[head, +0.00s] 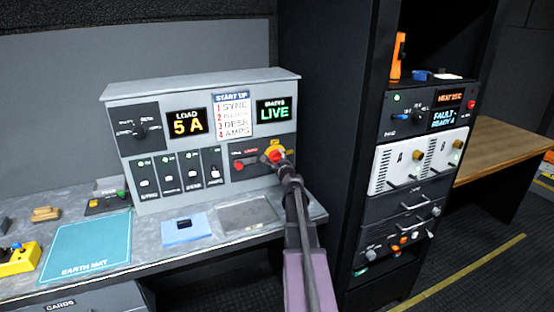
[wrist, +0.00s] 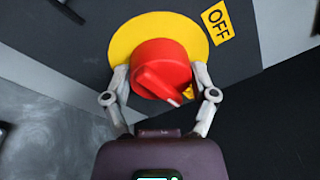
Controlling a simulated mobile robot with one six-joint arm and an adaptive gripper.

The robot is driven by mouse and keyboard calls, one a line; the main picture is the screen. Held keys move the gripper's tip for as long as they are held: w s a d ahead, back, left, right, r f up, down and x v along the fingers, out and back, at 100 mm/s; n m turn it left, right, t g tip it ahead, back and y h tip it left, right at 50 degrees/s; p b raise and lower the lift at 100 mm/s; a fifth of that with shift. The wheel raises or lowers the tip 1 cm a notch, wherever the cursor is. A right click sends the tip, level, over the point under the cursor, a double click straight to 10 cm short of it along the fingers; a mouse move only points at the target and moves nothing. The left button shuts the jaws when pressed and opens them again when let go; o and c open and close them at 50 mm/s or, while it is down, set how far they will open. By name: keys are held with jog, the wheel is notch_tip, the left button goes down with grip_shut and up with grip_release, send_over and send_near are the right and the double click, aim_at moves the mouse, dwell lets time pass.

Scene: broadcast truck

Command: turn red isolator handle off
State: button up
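The red isolator handle (wrist: 162,70) is a round red knob with a raised grip bar on a yellow disc (wrist: 125,45). A yellow OFF label (wrist: 217,22) sits beside the disc. In the head view the handle (head: 274,157) is at the lower right of the grey control panel (head: 220,88), partly hidden by my gripper (head: 281,166). In the wrist view my gripper (wrist: 160,88) has its fingers on either side of the knob's lower part. The fingers are spread apart; whether they touch the knob I cannot tell. The grip bar slants down to the right.
The panel shows LOAD 5 A (head: 187,123) and LIVE (head: 273,112) displays. Several switches (head: 178,173) line its lower left. A blue earth mat (head: 87,248) and a blue pad (head: 185,230) lie on the desk. A black equipment rack (head: 330,100) stands close right of my arm.

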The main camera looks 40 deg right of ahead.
jog(key=shift+c, duration=0.8)
jog(key=shift+n, duration=0.6)
jog(key=n+b, duration=0.1)
jog(key=n, duration=0.2)
jog(key=shift+t, duration=0.3)
jog(key=n, duration=0.5)
jog(key=shift+d+t+b, duration=0.1)
jog(key=shift+t+b, duration=0.2)
jog(key=n, duration=0.4)
jog(key=shift+n+y, duration=0.4)
jog(key=n+t+y, duration=0.1)
jog(key=n, duration=0.4)
jog(key=shift+n, duration=0.3)
